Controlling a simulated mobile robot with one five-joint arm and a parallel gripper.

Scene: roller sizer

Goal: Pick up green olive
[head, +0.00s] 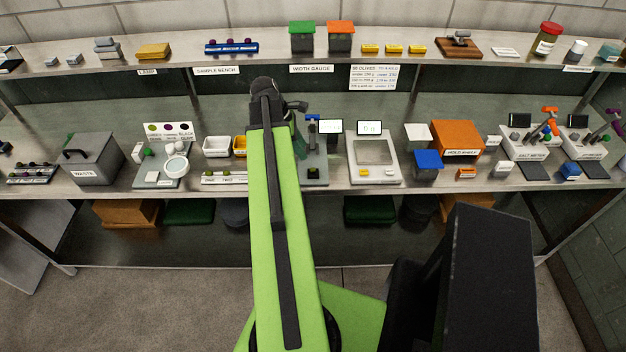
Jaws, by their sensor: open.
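Small green olive-like items (226,173) sit on a pale labelled strip (210,180) at the front edge of the bench, just left of my arm. They are too small to make out well. My green arm reaches forward over the middle of the bench. The dark end of my gripper (297,106) shows only in part beside the arm's far tip, to the right of the strip and farther back. It is open, and I see nothing held. My arm hides the part of the bench beneath it.
White and yellow bins (216,147) stand behind the strip. A grey waste box (92,158) is at the left. A scale (373,157), a blue-topped bin (428,164) and an orange box (457,139) stand right. An upper shelf (205,58) runs above the bench.

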